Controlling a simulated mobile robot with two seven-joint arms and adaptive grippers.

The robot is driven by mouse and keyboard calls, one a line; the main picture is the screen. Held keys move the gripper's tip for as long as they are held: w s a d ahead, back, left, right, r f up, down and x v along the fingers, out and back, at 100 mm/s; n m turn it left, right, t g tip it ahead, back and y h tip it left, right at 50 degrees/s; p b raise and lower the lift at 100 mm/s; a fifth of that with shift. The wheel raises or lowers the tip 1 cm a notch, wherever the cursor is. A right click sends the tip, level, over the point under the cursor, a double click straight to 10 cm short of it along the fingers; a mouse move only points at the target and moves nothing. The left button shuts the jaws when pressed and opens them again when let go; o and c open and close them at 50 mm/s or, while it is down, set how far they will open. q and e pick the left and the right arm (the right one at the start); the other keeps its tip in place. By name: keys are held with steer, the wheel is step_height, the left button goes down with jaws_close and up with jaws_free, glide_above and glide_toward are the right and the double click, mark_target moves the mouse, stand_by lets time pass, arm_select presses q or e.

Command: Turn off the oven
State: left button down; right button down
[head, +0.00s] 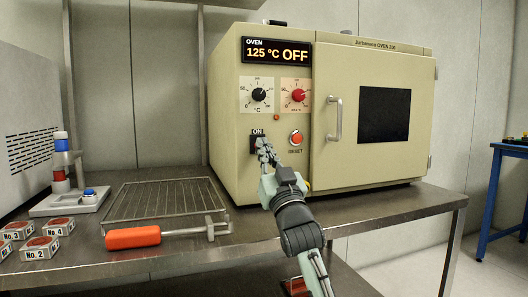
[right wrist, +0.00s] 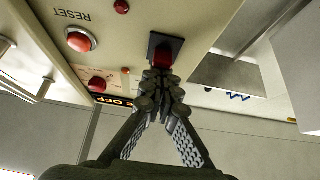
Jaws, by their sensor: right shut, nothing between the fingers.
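The beige oven (head: 230,120) stands on the steel table, its door closed. Its display (head: 277,53) reads 125 °C OFF. The power switch (head: 254,143), under an ON label, sits low on the front panel, partly hidden by my right gripper (head: 264,148). In the right wrist view, the switch shows as a red rocker in a dark frame (right wrist: 165,46). My right gripper (right wrist: 160,82) is shut and empty, its fingertips at the rocker's edge; I cannot tell whether they touch it. My left gripper is not in view.
The door handle (head: 335,118) sticks out to the right. On the table (head: 390,212) are a wire rack (head: 160,200), an orange-handled tool (head: 133,237) and several numbered boxes at left.

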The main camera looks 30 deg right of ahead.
steer(key=shift+s, duration=0.1)
steer(key=s+a, duration=0.3)
steer(key=s, duration=0.9)
steer(key=shift+s+f, duration=0.25)
steer(key=shift+f, duration=0.05)
